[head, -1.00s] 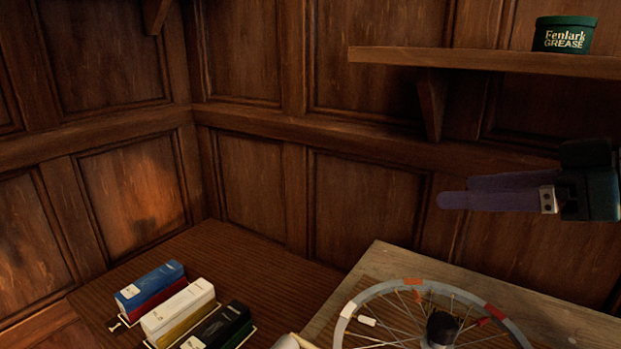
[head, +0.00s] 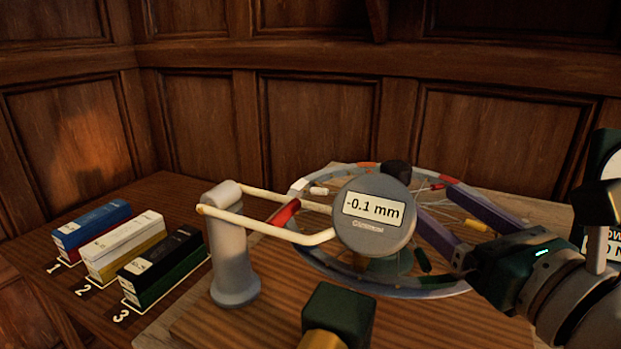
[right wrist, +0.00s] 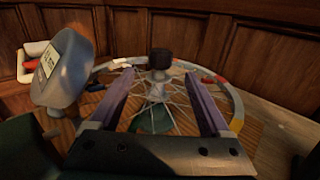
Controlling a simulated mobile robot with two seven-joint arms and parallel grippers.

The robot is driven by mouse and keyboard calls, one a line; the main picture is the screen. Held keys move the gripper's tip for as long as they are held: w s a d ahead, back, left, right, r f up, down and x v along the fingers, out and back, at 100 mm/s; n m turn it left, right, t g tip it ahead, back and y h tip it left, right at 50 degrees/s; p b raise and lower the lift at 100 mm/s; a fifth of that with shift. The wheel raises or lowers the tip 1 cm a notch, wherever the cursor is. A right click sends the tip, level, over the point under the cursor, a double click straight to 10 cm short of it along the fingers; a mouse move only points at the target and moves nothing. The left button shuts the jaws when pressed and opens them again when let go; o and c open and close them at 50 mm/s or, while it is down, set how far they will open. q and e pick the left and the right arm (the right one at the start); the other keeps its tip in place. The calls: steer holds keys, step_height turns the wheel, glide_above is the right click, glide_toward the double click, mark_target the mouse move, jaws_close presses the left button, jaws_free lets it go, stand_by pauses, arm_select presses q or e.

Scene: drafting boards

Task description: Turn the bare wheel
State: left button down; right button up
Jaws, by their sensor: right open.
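The bare wheel (head: 335,270) lies flat over the wooden board, with a grey rim, thin spokes and coloured marks on the rim. My left gripper is out of view.
A round grey gauge (head: 375,232) reading -0.1 mm hangs on pale arms from a grey post (head: 232,265), over the wheel's near left. A dark green block (head: 338,310) stands in front. Boxes (head: 142,246) numbered 1 to 3 sit at left.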

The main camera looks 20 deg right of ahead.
mark_target(405, 180)
steer(key=w, duration=0.9)
steer(key=shift+d, duration=0.35)
steer(key=shift+c, duration=0.3)
jaws_close()
